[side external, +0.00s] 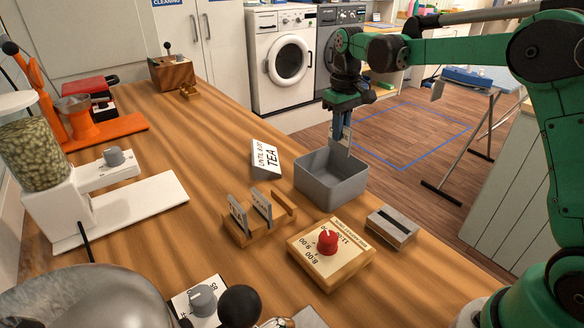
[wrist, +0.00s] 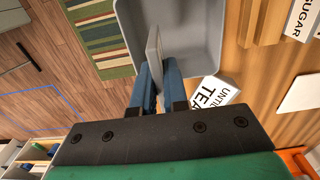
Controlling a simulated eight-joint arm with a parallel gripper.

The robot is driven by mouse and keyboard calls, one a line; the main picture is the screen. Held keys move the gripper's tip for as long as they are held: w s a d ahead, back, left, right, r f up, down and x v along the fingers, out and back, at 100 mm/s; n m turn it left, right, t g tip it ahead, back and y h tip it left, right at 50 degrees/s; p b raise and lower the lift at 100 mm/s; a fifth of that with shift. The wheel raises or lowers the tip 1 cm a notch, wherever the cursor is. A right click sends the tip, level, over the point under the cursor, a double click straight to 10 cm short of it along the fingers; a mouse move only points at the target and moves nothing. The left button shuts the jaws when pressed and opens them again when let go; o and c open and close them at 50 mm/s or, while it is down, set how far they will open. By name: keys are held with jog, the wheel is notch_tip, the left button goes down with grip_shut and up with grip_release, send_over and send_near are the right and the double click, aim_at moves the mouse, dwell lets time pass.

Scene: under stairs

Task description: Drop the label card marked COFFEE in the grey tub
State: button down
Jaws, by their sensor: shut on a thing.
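My gripper (side external: 341,128) is shut on a thin pale card (wrist: 154,48), seen nearly edge-on in the wrist view between the blue fingers (wrist: 158,80). Its lettering is not readable. The grey tub (side external: 320,186) stands on the wooden counter, and my gripper is over its far side. In the wrist view the tub (wrist: 205,35) lies behind the card, which overlaps its left part. The tub's visible inside looks empty. I cannot tell the card's exact height above the rim.
A wooden rack (side external: 284,203) holds two cards. A timer box with a red knob (side external: 327,240) and a slotted grey block (side external: 392,227) are in front. The counter's edge is just right of the tub.

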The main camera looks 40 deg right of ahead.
aim_at(339, 147)
jog(key=shift+f, duration=2.25)
jog(key=c, duration=0.8)
grip_release()
jog(key=shift+r, duration=0.1)
jog(key=shift+r, duration=2.75)
jog(key=shift+s, duration=0.1)
